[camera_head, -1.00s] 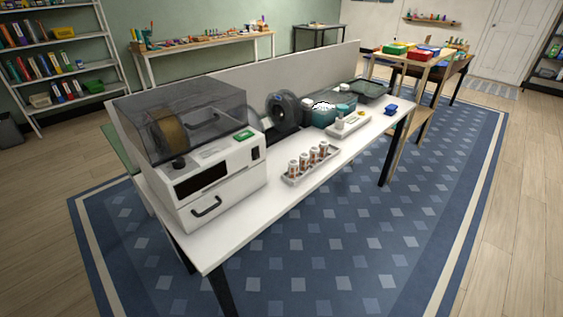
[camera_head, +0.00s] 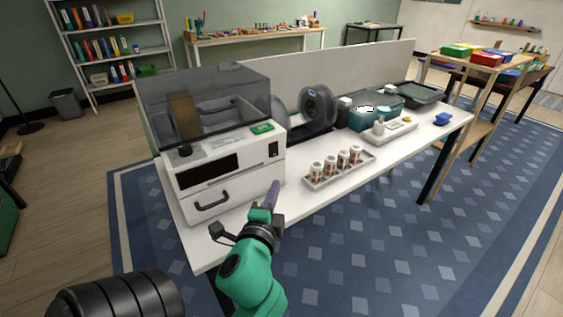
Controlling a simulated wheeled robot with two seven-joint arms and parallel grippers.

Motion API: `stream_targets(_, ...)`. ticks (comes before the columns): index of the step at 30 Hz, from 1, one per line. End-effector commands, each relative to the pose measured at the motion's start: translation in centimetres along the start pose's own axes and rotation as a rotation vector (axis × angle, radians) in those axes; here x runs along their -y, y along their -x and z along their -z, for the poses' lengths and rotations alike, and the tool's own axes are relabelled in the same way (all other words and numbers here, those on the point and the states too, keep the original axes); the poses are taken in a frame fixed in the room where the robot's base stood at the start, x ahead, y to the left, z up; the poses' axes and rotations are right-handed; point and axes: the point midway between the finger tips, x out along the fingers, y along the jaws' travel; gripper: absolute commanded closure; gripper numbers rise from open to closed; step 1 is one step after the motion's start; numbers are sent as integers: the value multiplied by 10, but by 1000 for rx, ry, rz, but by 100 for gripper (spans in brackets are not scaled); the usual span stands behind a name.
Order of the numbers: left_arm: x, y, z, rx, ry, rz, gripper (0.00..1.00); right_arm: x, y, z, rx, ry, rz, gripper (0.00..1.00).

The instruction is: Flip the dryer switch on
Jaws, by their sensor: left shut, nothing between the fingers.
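The dryer (camera_head: 207,187) is a white box with a smoky see-through lid (camera_head: 240,82) and a spool inside, standing at the left end of the white table. My left gripper (camera_head: 273,188) has purple fingers, shut and empty. In the picture its tips lie below the switch, apart from it, near the dryer's lower right corner. My right gripper is out of view.
A tray of several small bottles (camera_head: 338,169) stands right of the dryer. Behind are a dark spool (camera_head: 317,107), a teal bin (camera_head: 374,109) and a white tray (camera_head: 391,131). A low grey panel (camera_head: 360,65) backs the table. The table's front strip is clear.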

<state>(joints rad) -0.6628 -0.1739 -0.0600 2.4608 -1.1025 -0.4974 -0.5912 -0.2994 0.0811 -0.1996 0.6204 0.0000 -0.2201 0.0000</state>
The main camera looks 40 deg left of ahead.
Motion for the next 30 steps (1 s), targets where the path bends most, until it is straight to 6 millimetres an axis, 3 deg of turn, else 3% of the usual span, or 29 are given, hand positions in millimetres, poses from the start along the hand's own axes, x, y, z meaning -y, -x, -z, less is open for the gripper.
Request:
stream_targets(7,3,-17,2,-4,-1,3,100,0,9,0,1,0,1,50)
stream_targets(19,3,-104,1,-2,2,2,100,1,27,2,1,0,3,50)
stream_targets(21,2,-112,-10,-1,-1,0,100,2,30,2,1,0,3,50)
stream_targets(30,0,-129,-27,-3,3,-1,100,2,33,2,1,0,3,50)
